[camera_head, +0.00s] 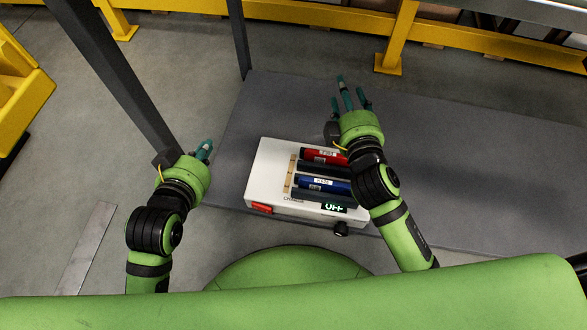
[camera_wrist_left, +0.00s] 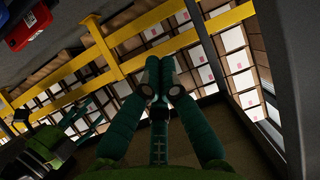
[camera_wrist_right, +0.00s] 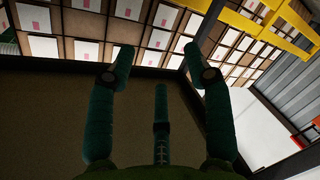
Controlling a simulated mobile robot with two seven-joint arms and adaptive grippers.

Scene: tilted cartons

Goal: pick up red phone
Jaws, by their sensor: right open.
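The red phone (camera_head: 325,156) lies in the rear slot of a white charger box (camera_head: 268,165) marked OFF on the grey table. Its right end is partly hidden by my right arm. A blue phone (camera_head: 322,185) lies in the slot in front of it. My right gripper (camera_head: 352,93) is open and empty above the table, beyond and to the right of the red phone; its spread fingers show in the right wrist view (camera_wrist_right: 158,72). My left gripper (camera_head: 206,149) is left of the charger, apart from it. Its fingertips are together and empty in the left wrist view (camera_wrist_left: 164,78).
The grey table (camera_head: 460,160) is clear to the right of the charger. A dark post (camera_head: 125,85) stands close to my left gripper. Yellow rails (camera_head: 320,22) run behind the table. The charger has a red switch (camera_head: 262,208) on its front.

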